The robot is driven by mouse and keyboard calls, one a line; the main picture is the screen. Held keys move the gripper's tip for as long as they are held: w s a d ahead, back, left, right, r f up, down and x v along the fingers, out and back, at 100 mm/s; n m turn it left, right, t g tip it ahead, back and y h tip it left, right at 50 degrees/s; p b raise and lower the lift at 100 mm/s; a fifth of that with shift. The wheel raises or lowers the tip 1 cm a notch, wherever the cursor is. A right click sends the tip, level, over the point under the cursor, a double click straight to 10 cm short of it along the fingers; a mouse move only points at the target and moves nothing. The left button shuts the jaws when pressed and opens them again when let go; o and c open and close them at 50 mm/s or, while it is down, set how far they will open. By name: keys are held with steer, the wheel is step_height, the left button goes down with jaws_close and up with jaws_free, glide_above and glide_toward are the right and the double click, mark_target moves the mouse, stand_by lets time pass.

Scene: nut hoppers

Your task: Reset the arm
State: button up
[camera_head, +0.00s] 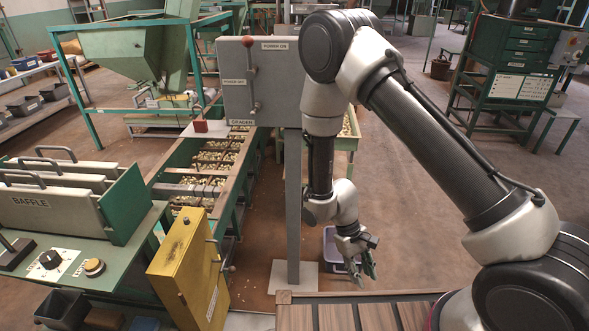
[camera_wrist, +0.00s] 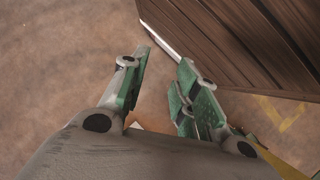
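My arm reaches up and over from the lower right in the head view, then hangs down in the middle. My gripper (camera_head: 368,272) points downward, beyond the far edge of the slatted wooden surface (camera_head: 345,318). In the wrist view its two green-padded fingers (camera_wrist: 160,78) stand apart with bare brown floor between them. The gripper is open and empty.
A grey electrical box (camera_head: 262,100) on a post stands left of my forearm. A pale bin (camera_head: 329,242) sits behind my gripper. A nut-filled conveyor (camera_head: 177,160), a yellow box (camera_head: 185,270) and a baffle unit (camera_head: 60,215) stand left. Floor on the right is clear.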

steer(key=d+r+y, duration=0.1)
steer(key=d+r, duration=0.2)
steer(key=r, duration=0.9)
steer(key=d+r+y, duration=0.1)
steer(key=d+r, duration=0.2)
steer(key=r, duration=0.9)
steer(key=s+d+r+m+t, duration=0.1)
steer(key=s+d+r+t, duration=0.1)
steer(key=r, duration=0.5)
steer(key=s+d+r+m+t+y, duration=0.1)
steer(key=s+d+r+m+t, duration=0.1)
steer(key=r, duration=0.5)
steer(key=s+d+r+m+t, duration=0.2)
steer(key=s+d+r+t, duration=0.2)
steer(key=d+r, duration=0.3)
steer(key=shift+s+d+r+t+y, duration=0.15)
steer(key=shift+d+r+t+y, duration=0.1)
steer(key=shift+r+t+y, duration=0.2)
